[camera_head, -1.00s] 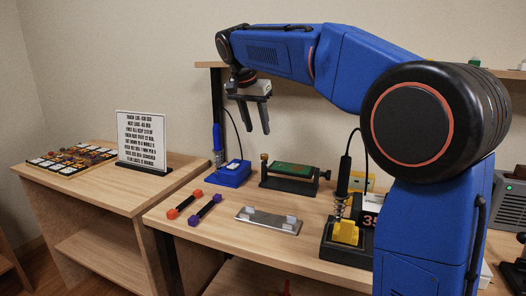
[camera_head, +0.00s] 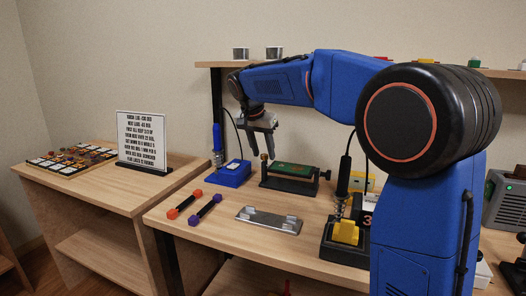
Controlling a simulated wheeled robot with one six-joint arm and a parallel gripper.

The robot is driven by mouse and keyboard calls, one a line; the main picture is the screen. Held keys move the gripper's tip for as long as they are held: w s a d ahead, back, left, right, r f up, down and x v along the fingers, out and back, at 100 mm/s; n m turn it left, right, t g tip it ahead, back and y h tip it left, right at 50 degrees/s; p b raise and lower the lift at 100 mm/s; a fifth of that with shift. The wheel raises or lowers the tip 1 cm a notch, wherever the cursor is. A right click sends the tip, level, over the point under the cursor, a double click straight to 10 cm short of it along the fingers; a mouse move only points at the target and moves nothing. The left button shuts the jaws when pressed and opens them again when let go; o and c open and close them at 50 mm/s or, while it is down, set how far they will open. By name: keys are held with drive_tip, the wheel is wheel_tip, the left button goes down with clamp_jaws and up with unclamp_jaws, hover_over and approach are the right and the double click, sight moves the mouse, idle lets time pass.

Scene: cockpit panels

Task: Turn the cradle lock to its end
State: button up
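The cradle (camera_head: 290,185) is a dark frame holding a green circuit board (camera_head: 293,170) on the workbench. A small brass-topped post (camera_head: 264,158) stands at its left end, and a dark knob or clamp (camera_head: 325,175) sits at its right end. I cannot tell for certain which of these is the lock. My gripper (camera_head: 260,149) points down above the cradle's left end, its two dark fingers apart and nothing seen between them. The fingertips appear close to the brass-topped post; contact cannot be told from this angle.
A blue soldering-iron stand (camera_head: 232,174) is close left of the cradle. A black stand with yellow sponge (camera_head: 345,233) is at front right. A metal tray (camera_head: 268,220) and two bars, orange-ended (camera_head: 184,207) and purple-ended (camera_head: 205,210), lie in front. A shelf (camera_head: 212,65) runs above.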

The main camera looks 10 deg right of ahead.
drive_tip(key=shift+c, duration=0.2)
clamp_jaws()
drive_tip(key=shift+n, duration=0.3)
drive_tip(key=shift+s+d+n+t+y, duration=0.15)
drive_tip(key=shift+n+t+y, duration=0.25)
drive_tip(key=shift+n, duration=0.6)
drive_tip(key=n, duration=0.2)
drive_tip(key=n+y, duration=0.1)
drive_tip(key=n, duration=0.1)
drive_tip(key=shift+d+n+t+y, duration=0.2)
drive_tip(key=shift+n+t+y, duration=0.1)
drive_tip(key=n+y, duration=0.1)
drive_tip(key=n, duration=0.2)
drive_tip(key=n+y, duration=0.1)
drive_tip(key=n, duration=0.2)
drive_tip(key=shift+d+n+y, duration=0.2)
drive_tip(key=shift+n+y, duration=0.1)
